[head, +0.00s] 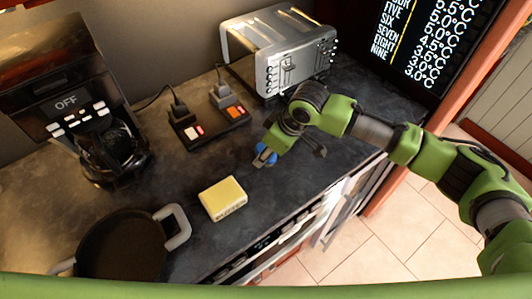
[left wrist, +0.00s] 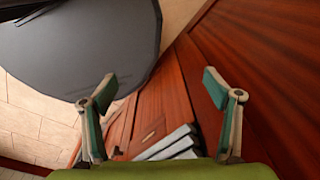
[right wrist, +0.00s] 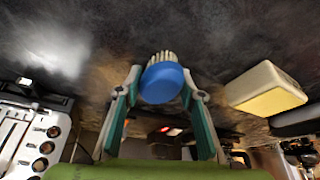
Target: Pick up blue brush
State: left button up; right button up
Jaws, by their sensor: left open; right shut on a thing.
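The blue brush (head: 265,152) is at the middle of the dark counter in the head view, at the tip of my right arm. In the right wrist view the brush's rounded blue body (right wrist: 162,84) sits between the two fingers, with pale bristles pointing toward the counter. My right gripper (head: 269,156) is shut on it. I cannot tell whether the bristles touch the counter. My left gripper (left wrist: 158,84) is open and empty in the left wrist view, away from the counter, and is outside the head view.
A yellow sponge-like block (head: 223,198) lies near the brush. A pan (head: 122,243), coffee maker (head: 108,132), power strip (head: 209,124) and silver toaster (head: 284,62) stand around it. Wooden panels (left wrist: 265,60) and a dark rounded object (left wrist: 80,40) lie before my left gripper.

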jog(key=shift+r, duration=0.1)
jog(key=shift+r+b, duration=0.5)
jog(key=shift+r, duration=0.1)
jog(key=s+a+r+b, duration=0.4)
jog(key=s+r, duration=0.7)
jog(key=s, duration=0.2)
jog(key=shift+s+r, duration=0.2)
jog(key=shift+r, duration=0.15)
jog(key=o, duration=0.4)
jog(key=shift+c, duration=1.4)
